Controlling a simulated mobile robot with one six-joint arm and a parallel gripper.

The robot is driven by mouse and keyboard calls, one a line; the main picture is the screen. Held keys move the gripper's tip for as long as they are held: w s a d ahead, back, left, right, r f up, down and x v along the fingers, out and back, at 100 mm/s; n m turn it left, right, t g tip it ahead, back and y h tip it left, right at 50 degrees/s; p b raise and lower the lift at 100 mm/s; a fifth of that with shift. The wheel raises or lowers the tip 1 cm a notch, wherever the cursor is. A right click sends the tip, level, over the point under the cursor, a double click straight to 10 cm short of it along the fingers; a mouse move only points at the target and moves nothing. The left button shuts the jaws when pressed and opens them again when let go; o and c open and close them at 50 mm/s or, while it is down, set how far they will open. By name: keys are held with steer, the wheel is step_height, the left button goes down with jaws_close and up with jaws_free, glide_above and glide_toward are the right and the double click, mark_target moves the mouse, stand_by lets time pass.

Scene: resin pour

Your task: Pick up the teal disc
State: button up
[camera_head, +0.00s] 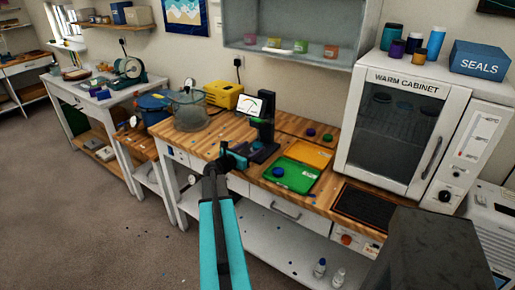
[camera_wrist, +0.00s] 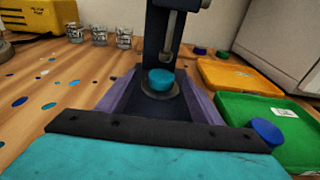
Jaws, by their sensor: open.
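The teal disc (camera_wrist: 160,79) rests on the small round platform of a dark gauge stand (camera_head: 261,128), under its vertical plunger (camera_wrist: 172,35). In the wrist view there is a gap between the plunger tip and the disc. My gripper (camera_head: 238,158) is at the front left of the stand in the head view, open and holding nothing. In the wrist view the disc is straight ahead, near the centre and beyond the dark bar of my gripper. The disc cannot be made out clearly in the head view.
A green tray (camera_head: 300,183) with a blue disc (camera_head: 278,172) and an orange tray (camera_head: 310,153) lie right of the stand. Two small discs sit behind them. Small glasses (camera_wrist: 99,35) and a yellow box (camera_head: 223,94) stand back left. The warm cabinet (camera_head: 402,122) bounds the right.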

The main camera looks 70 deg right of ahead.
mark_target(258, 144)
steer(key=shift+p+x, duration=1.1)
steer(key=shift+x, duration=1.4)
steer(key=shift+a, duration=0.1)
steer(key=c, duration=1.2)
steer(key=shift+r, duration=0.15)
steer(key=shift+c, duration=0.2)
steer(key=shift+r+b, duration=0.45)
steer(key=f+b+v, duration=0.1)
steer(key=b+v, duration=0.1)
steer(key=v, duration=0.6)
steer(key=f+b+v, duration=0.1)
steer(key=b+v, duration=0.2)
steer(key=v, duration=0.6)
steer(key=shift+a+f, duration=0.25)
steer(key=shift+a, duration=0.35)
